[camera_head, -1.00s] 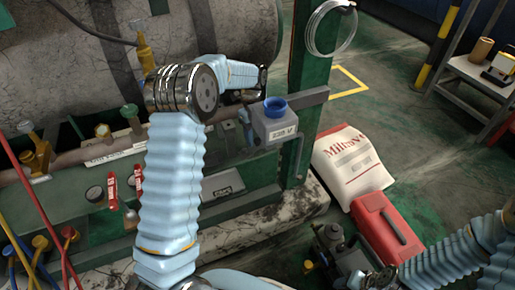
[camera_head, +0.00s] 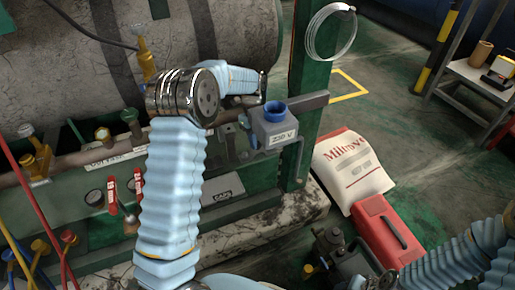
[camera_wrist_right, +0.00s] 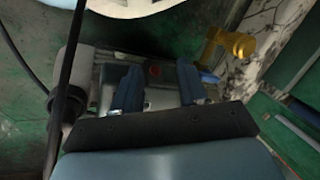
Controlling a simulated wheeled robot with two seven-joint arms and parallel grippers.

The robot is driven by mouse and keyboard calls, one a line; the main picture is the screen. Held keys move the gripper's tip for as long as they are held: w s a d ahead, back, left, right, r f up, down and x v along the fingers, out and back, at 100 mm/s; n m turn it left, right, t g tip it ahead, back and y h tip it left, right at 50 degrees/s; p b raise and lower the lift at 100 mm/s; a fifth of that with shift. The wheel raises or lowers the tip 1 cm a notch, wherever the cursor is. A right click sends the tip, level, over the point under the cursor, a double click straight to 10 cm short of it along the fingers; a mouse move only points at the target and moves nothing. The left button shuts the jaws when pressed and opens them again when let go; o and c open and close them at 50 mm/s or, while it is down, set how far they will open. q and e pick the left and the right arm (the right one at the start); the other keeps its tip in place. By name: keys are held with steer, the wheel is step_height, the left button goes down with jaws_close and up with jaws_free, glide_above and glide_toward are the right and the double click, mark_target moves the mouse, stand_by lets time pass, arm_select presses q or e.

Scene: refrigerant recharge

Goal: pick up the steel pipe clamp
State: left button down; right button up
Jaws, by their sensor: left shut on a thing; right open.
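My left gripper (camera_head: 243,128) is beyond my left arm, in front of the green frame beside the grey 220 V box. Its fingers are small and partly hidden, and they are shut on a small grey metal piece (camera_head: 229,139), which looks like the steel pipe clamp. Its full outline cannot be told. In the right wrist view my right gripper (camera_wrist_right: 160,84) is open, with its two dark blue fingers apart. A grey device with a red button (camera_wrist_right: 154,71) shows beyond and between them; nothing is held.
The 220 V box (camera_head: 273,128) with a blue socket stands close right of the left gripper. Pipework with brass valves (camera_head: 38,155) is at left. A white sack (camera_head: 352,170), a red case (camera_head: 388,232) and a pump (camera_head: 335,247) are on the floor at right.

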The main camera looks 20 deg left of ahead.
arm_select(q)
steer(key=shift+r, duration=0.1)
step_height(320, 180, up, 18)
steer(key=p, duration=0.3)
steer(key=c, duration=1.7)
jaws_free()
jaws_close()
